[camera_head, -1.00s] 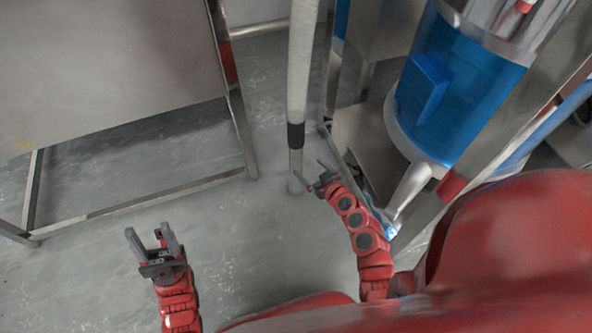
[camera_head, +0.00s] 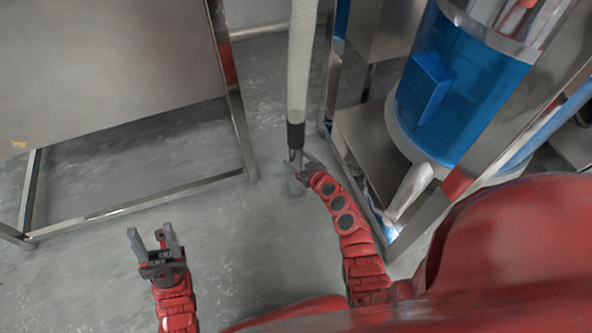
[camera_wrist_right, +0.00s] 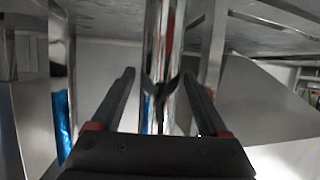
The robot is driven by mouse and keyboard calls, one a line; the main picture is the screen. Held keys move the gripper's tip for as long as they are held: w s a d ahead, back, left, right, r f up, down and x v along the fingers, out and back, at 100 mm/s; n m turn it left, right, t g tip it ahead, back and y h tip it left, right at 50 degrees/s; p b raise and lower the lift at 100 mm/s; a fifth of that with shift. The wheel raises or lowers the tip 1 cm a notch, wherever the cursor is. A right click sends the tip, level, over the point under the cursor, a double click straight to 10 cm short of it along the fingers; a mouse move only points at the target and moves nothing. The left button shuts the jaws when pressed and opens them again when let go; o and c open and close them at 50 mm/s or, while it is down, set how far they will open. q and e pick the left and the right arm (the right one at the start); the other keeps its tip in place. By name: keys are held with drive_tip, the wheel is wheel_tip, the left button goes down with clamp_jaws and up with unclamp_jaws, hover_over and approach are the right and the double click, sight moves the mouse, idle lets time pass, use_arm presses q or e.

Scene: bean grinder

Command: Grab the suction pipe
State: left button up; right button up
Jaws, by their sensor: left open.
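The suction pipe hangs upright in the middle of the head view, with a pale upper hose (camera_head: 299,65), a black collar (camera_head: 295,134) and a shiny metal lower end. My right gripper (camera_head: 299,164) is at the metal end just below the collar. In the right wrist view the shiny pipe (camera_wrist_right: 154,40) runs between the two open fingers (camera_wrist_right: 159,76), with gaps on both sides. A dark V-shaped patch shows on it there. My left gripper (camera_head: 155,240) is open and empty above the floor at lower left, well away from the pipe.
A steel table (camera_head: 105,70) with a leg frame stands at left. At right a metal frame (camera_head: 345,165) carries a blue transparent cylinder (camera_head: 455,95) with a metal spout (camera_head: 410,192). The grey floor (camera_head: 240,235) between them is clear.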

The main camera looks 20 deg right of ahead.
clamp_jaws()
drive_tip(key=shift+r, duration=0.1)
idle(0.4)
